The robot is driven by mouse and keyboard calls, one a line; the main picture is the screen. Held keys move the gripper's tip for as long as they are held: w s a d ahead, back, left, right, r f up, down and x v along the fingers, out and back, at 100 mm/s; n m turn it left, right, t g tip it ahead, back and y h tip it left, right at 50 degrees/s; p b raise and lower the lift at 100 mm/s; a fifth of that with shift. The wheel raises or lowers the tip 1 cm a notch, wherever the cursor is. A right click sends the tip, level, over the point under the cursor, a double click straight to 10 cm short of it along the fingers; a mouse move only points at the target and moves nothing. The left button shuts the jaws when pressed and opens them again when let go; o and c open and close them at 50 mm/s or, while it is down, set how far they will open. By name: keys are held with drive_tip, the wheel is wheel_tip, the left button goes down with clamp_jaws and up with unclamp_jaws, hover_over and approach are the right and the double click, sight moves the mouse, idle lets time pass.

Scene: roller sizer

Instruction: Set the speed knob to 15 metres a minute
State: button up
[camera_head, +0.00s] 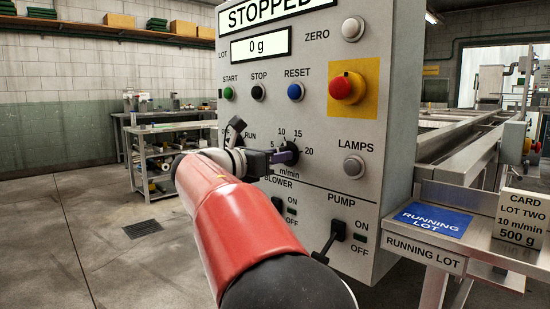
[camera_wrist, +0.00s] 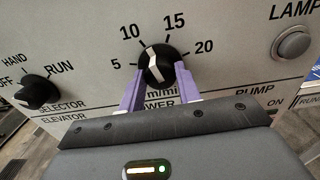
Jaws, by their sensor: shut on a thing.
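The black speed knob (camera_wrist: 158,63) has a white pointer line and sits on the grey panel, with 5, 10, 15 and 20 around it and m/min below. In the wrist view its line points up and slightly left, between 10 and 15. My gripper (camera_wrist: 160,72) is shut on the knob, one purple finger on each side. In the head view my gripper (camera_head: 282,157) reaches the knob (camera_head: 291,150) from the left and hides part of it. The display above reads STOPPED, and the lot display (camera_head: 261,47) reads 0 g.
A selector knob (camera_wrist: 37,93) is left of the speed knob. The red emergency button (camera_head: 347,88), reset button (camera_head: 295,92) and lamps button (camera_head: 354,166) are nearby. Blower and pump switches (camera_head: 337,230) sit below. A card (camera_head: 520,219) reads lot two, 10 m/min, 500 g.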

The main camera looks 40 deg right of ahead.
drive_tip(key=shift+m+b, duration=1.7)
drive_tip(key=shift+m, duration=2.3)
drive_tip(key=o, duration=1)
drive_tip(key=shift+c, duration=0.2)
drive_tip(key=a, duration=0.7)
drive_tip(key=shift+s+a, duration=0.35)
drive_tip(key=shift+a, duration=0.05)
